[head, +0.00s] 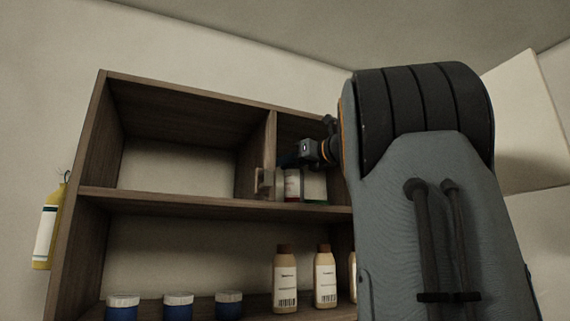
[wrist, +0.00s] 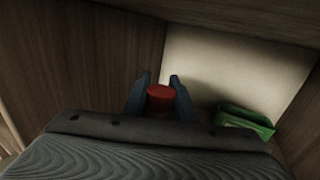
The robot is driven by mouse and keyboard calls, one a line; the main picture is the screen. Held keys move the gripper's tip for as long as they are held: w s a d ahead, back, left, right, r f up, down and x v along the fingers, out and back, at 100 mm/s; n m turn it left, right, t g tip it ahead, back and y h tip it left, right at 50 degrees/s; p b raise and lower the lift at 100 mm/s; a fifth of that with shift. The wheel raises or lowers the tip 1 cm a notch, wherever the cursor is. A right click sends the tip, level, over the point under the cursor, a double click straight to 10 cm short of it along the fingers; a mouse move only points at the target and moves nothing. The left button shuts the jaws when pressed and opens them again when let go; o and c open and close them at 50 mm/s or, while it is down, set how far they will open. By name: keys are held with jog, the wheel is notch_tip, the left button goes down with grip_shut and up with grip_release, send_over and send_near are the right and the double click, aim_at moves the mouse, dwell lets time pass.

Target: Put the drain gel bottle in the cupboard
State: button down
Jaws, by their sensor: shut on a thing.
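The open-fronted wooden cupboard (head: 180,203) fills the middle of the head view. My gripper (head: 290,162) is inside its upper right compartment, partly hidden by my arm. In the wrist view, my gripper (wrist: 160,82) is shut on a red-topped thing (wrist: 161,93), which I take for the drain gel bottle. In the head view, this pale bottle with some red (head: 291,186) looks upright, at or just above the middle shelf. I cannot tell whether its base touches the shelf, and its label is unreadable.
A green and white container (head: 314,187) stands right of the bottle; its green part (wrist: 245,120) shows in the wrist view. The upper left compartment is empty. Brown-capped bottles (head: 285,280) and blue jars (head: 178,306) stand below. A yellow bottle (head: 48,225) is left of the cupboard.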

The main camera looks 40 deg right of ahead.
jog(key=c, duration=1.5)
grip_release()
jog(key=shift+f, duration=0.15)
jog(key=shift+o, duration=0.2)
jog(key=s+d+b, duration=0.1)
jog(key=s+b, duration=0.4)
jog(key=s, duration=0.7)
jog(key=shift+d, duration=0.4)
